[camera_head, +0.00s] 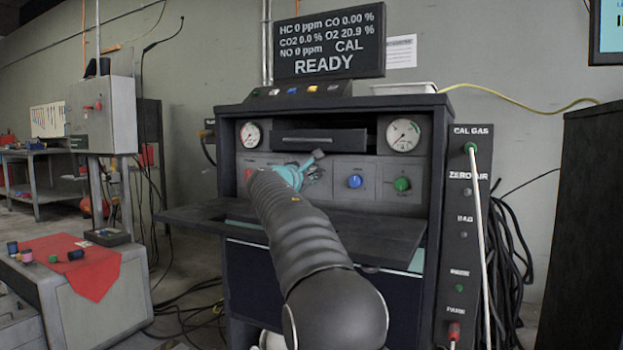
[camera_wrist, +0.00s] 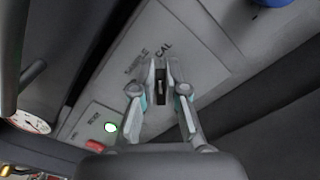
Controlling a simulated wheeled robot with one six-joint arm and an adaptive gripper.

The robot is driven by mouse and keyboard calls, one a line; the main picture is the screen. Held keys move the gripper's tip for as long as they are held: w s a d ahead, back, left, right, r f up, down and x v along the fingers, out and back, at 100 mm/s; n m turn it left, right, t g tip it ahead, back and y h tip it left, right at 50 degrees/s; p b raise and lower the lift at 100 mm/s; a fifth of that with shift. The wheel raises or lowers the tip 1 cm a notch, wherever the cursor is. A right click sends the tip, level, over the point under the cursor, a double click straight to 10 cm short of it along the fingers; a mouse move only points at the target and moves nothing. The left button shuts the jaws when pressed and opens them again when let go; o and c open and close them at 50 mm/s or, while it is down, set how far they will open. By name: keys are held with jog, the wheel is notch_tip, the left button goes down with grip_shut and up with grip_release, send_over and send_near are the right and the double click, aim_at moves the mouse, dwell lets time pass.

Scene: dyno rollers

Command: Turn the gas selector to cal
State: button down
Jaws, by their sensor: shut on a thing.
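The gas selector (camera_wrist: 161,88) is a small dark knob with a pale mark, on a grey panel. The labels SAMPLE (camera_wrist: 137,61) and CAL (camera_wrist: 163,49) are printed above it in the wrist view. The pale mark points up, roughly towards CAL. My gripper (camera_wrist: 160,86) is shut on the selector, one finger on each side. In the head view my gripper (camera_head: 308,172) is at the cabinet's front panel, and the selector is hidden behind it. The display (camera_head: 328,42) reads CAL and READY.
A blue knob (camera_head: 355,181) and a green knob (camera_head: 402,184) sit right of my gripper. Two gauges (camera_head: 251,135) (camera_head: 403,135) flank a drawer. A CAL GAS panel with a white rod (camera_head: 479,220) stands at the right.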

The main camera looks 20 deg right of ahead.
jog(key=shift+w+f+m, duration=0.2)
jog(key=shift+f+m, duration=0.1)
dwell(0.4)
jog(key=c, duration=1.3)
grip_release()
jog(key=shift+c, duration=0.2)
jog(key=shift+o, duration=0.7)
jog(key=shift+w+f, duration=0.15)
jog(key=shift+s+r, duration=0.2)
jog(key=v, duration=1.1)
jog(key=shift+s+a+f, duration=0.1)
jog(key=shift+s+a, duration=0.15)
jog(key=shift+a, duration=0.1)
